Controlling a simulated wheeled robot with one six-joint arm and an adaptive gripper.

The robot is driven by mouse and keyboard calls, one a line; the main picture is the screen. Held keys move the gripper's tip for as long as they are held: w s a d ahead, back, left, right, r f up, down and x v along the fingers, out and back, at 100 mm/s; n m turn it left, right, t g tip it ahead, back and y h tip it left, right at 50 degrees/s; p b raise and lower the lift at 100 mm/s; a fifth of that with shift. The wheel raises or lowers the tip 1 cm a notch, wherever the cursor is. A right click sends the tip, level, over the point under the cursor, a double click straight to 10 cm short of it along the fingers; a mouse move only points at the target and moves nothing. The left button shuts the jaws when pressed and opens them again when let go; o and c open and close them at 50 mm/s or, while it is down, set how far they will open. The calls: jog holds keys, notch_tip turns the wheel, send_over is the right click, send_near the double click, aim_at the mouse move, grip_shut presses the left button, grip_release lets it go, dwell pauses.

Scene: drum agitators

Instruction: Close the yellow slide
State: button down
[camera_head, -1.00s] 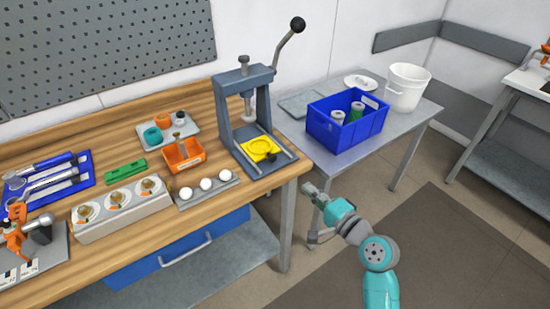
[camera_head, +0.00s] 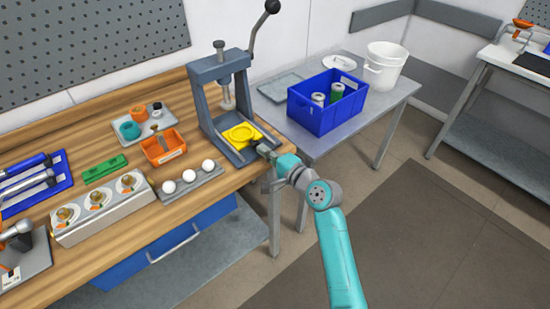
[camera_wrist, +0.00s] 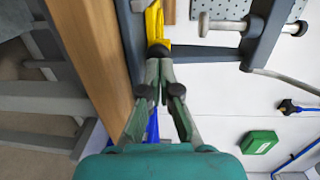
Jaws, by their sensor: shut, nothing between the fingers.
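The yellow slide (camera_head: 241,133) sits low in the grey lever press (camera_head: 206,82), on the press base at the right end of the workbench. It has a round recess on top. My gripper (camera_head: 261,147) is at the front of the press base, close to the slide's front edge. In the wrist view my gripper (camera_wrist: 159,50) has its fingertips together and empty, right at the yellow slide (camera_wrist: 153,20). I cannot tell whether they touch. The gripper hides part of the slide's front end.
The press's lever (camera_head: 261,28) rises at the back. An egg-like row of white balls (camera_head: 188,175) and an orange bin (camera_head: 163,147) stand left of the press. A blue crate (camera_head: 326,103) stands on the grey side table at right. The floor at lower right is clear.

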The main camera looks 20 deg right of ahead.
aim_at(257, 144)
jog(key=shift+w+a, duration=0.25)
jog(key=shift+w, duration=0.25)
jog(key=shift+x, duration=1.8)
jog(key=shift+d, duration=0.1)
jog(key=shift+s+r, duration=0.1)
jog(key=shift+s, duration=0.05)
